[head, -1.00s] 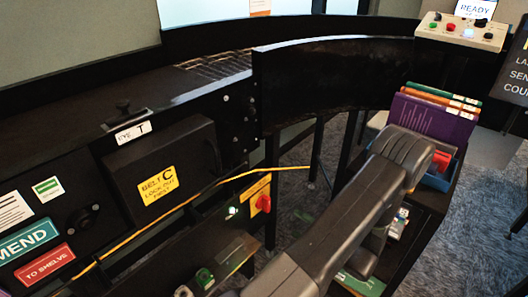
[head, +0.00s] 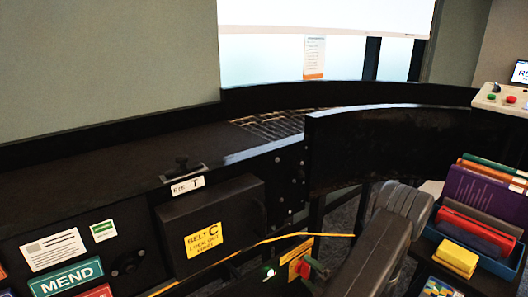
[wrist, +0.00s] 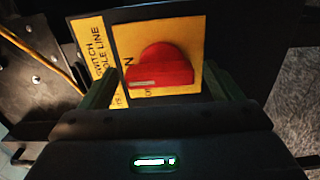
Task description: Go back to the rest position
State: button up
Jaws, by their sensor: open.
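My gripper (wrist: 158,88) is open in the wrist view. Its two greenish fingers stand apart, one on each side of a red rotary switch handle (wrist: 160,66). The handle sits on a yellow plate (wrist: 190,35) with partly hidden lettering, and its pale mark is at the left end. I cannot tell whether the fingers touch the handle. In the head view, the red handle (head: 303,269) shows small on its yellow plate, with a green fingertip beside it. My arm comes in from the lower right and hides most of the gripper there.
A yellow cable (head: 285,238) runs past the black box labelled BELT C (head: 235,215). The curved black conveyor wall (head: 400,145) stands behind. A blue crate of books (head: 495,262) is at right, close to my arm. A control box (head: 500,100) is at far right.

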jog(key=shift+s+d, duration=0.1)
jog(key=shift+s, duration=0.05)
jog(key=v, duration=1.3)
jog(key=x, duration=1.3)
jog(key=shift+w+f, duration=0.1)
jog(key=shift+w, duration=0.1)
jog(key=n+b, duration=0.3)
jog(key=n, duration=0.1)
jog(key=shift+s+f+n, duration=0.1)
jog(key=shift+n, duration=0.2)
jog(key=n+b, duration=0.5)
jog(key=shift+f, duration=0.1)
jog(key=n+b, duration=0.3)
jog(key=b, duration=0.1)
jog(key=n+b, duration=0.3)
jog(key=b, duration=0.1)
jog(key=shift+s+a+n, duration=0.1)
jog(key=shift+a+n, duration=0.1)
jog(key=shift+n, duration=0.2)
jog(key=shift+n+b, duration=0.6)
jog(key=shift+b, duration=0.35)
